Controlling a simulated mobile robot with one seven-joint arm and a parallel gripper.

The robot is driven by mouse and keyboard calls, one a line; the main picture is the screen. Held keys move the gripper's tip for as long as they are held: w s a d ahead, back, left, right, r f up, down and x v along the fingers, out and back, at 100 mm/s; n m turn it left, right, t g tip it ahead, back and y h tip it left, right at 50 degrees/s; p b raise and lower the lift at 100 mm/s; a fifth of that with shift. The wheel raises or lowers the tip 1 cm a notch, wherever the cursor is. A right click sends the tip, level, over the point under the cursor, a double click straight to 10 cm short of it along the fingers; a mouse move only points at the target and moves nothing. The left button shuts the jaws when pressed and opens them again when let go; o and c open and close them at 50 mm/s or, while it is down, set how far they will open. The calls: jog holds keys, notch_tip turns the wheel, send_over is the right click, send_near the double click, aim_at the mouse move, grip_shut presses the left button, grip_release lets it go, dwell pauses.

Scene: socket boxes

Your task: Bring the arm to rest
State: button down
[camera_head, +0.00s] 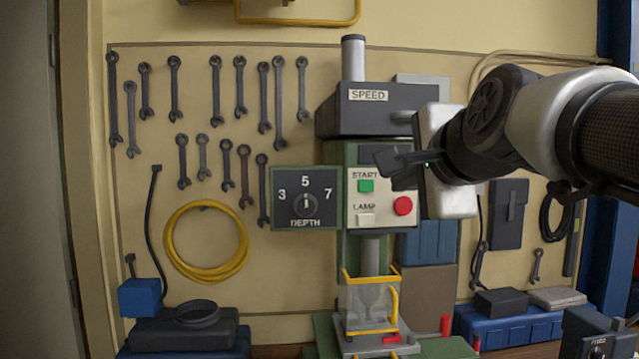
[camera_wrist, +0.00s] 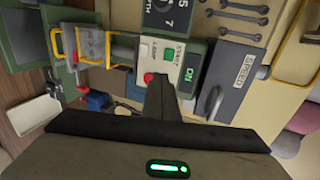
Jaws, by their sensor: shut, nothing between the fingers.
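My gripper (camera_head: 384,160) is shut and empty. In the head view it reaches in from the right, in front of the drill press control panel (camera_head: 379,213). The panel carries a green START button (camera_head: 365,186), a red button (camera_head: 403,206) and a pale LAMP button (camera_head: 365,218). In the wrist view my gripper (camera_wrist: 158,82) shows as a dark closed finger shape in front of the panel. Whether the fingertips touch the panel I cannot tell.
A DEPTH dial (camera_head: 305,198) sits left of the panel, its pointer up near 5. The SPEED housing (camera_head: 378,109) is above. A yellow-framed clear guard (camera_head: 370,303) stands below. Wrenches and a yellow hose coil (camera_head: 206,242) hang on the wall board. Boxes line the bench.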

jog(key=s+f+n+g, duration=0.3)
jog(key=s+f+n, duration=0.2)
jog(key=f, duration=0.4)
jog(key=s+f+n+g+p, duration=0.1)
jog(key=s+f+n+g, duration=0.2)
jog(key=s+f+n, duration=0.3)
jog(key=s+f+n+g+h, duration=0.1)
jog(key=s+f+n+g, duration=0.2)
jog(key=f, duration=1.1)
jog(key=s+n, duration=0.3)
jog(key=s, duration=0.2)
jog(key=shift+s+a+p, duration=0.15)
jog(key=shift+a+p, duration=0.2)
jog(key=shift+a, duration=0.05)
